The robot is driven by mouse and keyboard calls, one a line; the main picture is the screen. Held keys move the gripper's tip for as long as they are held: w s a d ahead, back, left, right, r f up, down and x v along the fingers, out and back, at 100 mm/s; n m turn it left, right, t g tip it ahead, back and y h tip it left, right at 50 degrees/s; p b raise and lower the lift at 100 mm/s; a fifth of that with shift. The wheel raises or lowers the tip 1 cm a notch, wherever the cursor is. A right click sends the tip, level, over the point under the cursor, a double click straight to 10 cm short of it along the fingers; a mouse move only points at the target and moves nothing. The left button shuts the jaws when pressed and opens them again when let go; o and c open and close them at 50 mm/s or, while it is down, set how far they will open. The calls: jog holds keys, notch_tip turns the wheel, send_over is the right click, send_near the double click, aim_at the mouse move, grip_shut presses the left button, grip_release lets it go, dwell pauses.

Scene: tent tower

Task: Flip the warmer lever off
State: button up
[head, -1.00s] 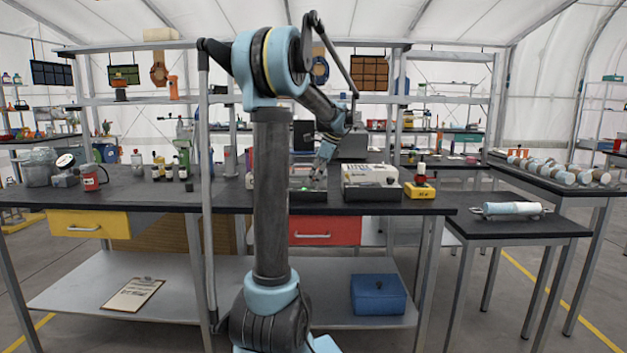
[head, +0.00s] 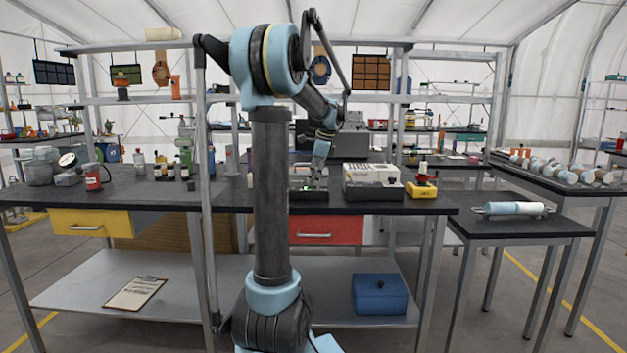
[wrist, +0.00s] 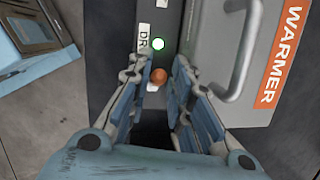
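In the wrist view the warmer (wrist: 215,75) is a grey body with an orange WARMER label (wrist: 285,48) and a bar handle (wrist: 243,60). A small orange-brown round knob, seemingly the lever's end (wrist: 159,76), lies between my fingertips. My gripper (wrist: 163,70) is open, one finger on each side of the knob; contact is unclear. The lever's shaft is hidden. In the head view my gripper (head: 317,182) points down over the bench's front.
A white instrument box (head: 371,176) and a yellow block with a red-and-white piece (head: 421,190) stand to the right on the black bench. Bottles (head: 168,170) and a red container (head: 93,177) are on the left. A shelf frame rises behind.

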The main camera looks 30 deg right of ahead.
dwell(0.3)
jog(key=v, duration=1.1)
jog(key=shift+r, duration=0.4)
jog(key=s+a+f+n, duration=0.4)
jog(key=a, duration=0.4)
jog(key=s+a+f+n, duration=0.3)
jog(key=a+f+n, duration=0.1)
jog(key=a, duration=0.4)
jog(key=s+a+f+n, duration=0.4)
jog(key=a, duration=0.5)
jog(key=s+a+f+n+h, duration=0.1)
jog(key=s+a+f+n, duration=0.4)
jog(key=s+f, duration=0.3)
jog(key=s+a+f+n, duration=0.5)
jog(key=s+f+n, duration=0.3)
jog(key=f, duration=0.4)
jog(key=shift+s+a+h, duration=0.15)
jog(key=shift+s+h, duration=0.05)
jog(key=shift+h, duration=0.2)
jog(key=shift+f, duration=0.1)
